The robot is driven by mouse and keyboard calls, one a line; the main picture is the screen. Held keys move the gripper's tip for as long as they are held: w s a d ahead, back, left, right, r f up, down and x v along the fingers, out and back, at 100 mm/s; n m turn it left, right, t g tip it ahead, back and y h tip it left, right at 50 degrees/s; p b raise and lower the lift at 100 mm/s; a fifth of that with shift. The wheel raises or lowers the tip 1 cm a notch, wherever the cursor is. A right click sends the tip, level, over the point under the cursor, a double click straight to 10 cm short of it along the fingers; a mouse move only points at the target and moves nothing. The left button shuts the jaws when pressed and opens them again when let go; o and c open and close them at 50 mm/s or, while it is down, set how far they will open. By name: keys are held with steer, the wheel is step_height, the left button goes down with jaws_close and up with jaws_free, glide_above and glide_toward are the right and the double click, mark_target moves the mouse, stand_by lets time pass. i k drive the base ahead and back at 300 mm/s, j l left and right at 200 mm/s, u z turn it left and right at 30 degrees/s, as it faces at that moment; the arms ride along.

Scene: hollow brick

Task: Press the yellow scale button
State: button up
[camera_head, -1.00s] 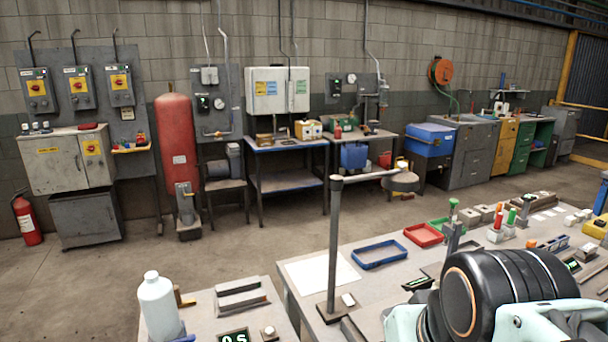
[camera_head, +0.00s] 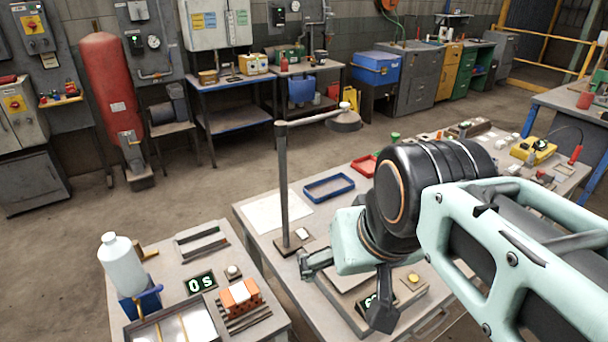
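The yellow scale button (camera_head: 413,278) is a small round knob on the right of the scale's top. The scale (camera_head: 405,299) stands on the right-hand table, with a dark display showing green digits that are partly hidden by a finger. My gripper (camera_head: 347,289) points down, its two fingers spread wide apart with nothing seen between them. It is left of the button and looks to be above the scale. One finger overlaps the display in the picture; I cannot tell the height above it.
An orange hollow brick (camera_head: 240,294) sits on a rack on the left table, near a timer display (camera_head: 200,283) and a white bottle (camera_head: 122,264). A post with a lamp-like head (camera_head: 283,185) stands left of my gripper. A blue tray (camera_head: 328,188) lies behind.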

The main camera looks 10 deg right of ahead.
mark_target(412, 279)
steer(key=z, duration=0.45)
steer(key=k+l+u, duration=0.2)
steer(key=i+l, duration=0.1)
steer(key=l, duration=0.65)
steer(key=k, duration=0.4)
steer(key=i+j+z, duration=0.35)
steer(key=j+z, duration=0.15)
steer(key=j, duration=0.2)
